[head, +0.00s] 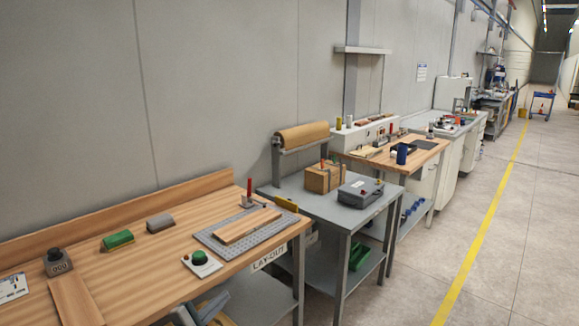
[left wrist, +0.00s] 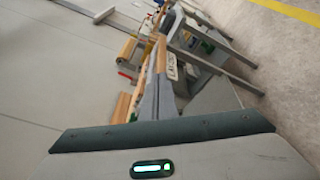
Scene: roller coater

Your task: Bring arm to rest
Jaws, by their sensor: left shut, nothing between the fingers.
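My left gripper (head: 207,308) shows only in part at the bottom edge of the head view. It is low in front of the wooden layout bench (head: 110,258), below the bench top, and is shut with nothing in it. The rest of my left arm is mostly out of the picture. My right gripper is in neither view. The left wrist view is tilted and shows the benches, the wall and the floor, with a pale part of my own body across the bottom.
A grey table (head: 330,203) with a paper roll (head: 301,137) stands beyond. The floor (head: 490,235) at right is clear.

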